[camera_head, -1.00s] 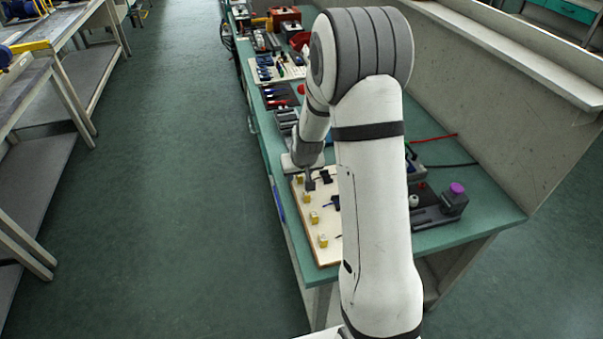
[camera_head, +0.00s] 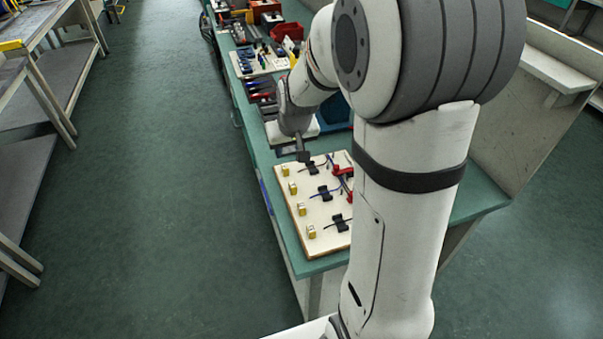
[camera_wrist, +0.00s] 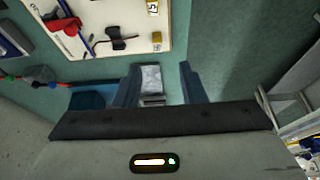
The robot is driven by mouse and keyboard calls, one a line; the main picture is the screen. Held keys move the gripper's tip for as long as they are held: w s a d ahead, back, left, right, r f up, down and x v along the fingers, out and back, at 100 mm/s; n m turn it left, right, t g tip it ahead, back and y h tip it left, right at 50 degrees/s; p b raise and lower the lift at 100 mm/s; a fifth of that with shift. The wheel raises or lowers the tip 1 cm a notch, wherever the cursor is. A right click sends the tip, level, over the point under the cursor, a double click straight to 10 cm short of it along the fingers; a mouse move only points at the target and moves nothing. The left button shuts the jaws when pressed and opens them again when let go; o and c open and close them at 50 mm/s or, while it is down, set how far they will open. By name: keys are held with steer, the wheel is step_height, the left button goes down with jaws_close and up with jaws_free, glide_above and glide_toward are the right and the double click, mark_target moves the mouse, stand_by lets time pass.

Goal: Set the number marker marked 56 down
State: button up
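Several yellow number markers stand in a row along the left side of a pale board; the head view shows the farthest (camera_head: 285,170), two middle ones (camera_head: 293,188) (camera_head: 302,209) and the nearest (camera_head: 312,232). In the wrist view two markers show on the board, one with dark digits (camera_wrist: 153,9) and one nearer my gripper (camera_wrist: 157,37). I cannot read for sure which is 56. My gripper (camera_head: 303,157) is just past the board's far edge. In the wrist view its fingers (camera_wrist: 160,67) are apart, with no marker between them; a grey block-like thing (camera_wrist: 151,78) shows in the gap.
The pale board (camera_head: 325,228) lies on the green bench and carries black clips (camera_head: 325,193) and red parts with wires. Beyond it are tool trays and a red bin (camera_head: 287,35). The floor aisle to the left is clear.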

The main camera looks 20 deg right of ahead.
steer(key=s+a+r, duration=0.1)
steer(key=s+r, duration=0.2)
steer(key=s, duration=0.8)
steer(key=s+a+r+g, duration=0.1)
steer(key=s+r, duration=0.3)
steer(key=s, duration=0.7)
steer(key=shift+s+a+g, duration=0.2)
steer(key=shift+s+g, duration=0.05)
steer(key=shift+g, duration=0.05)
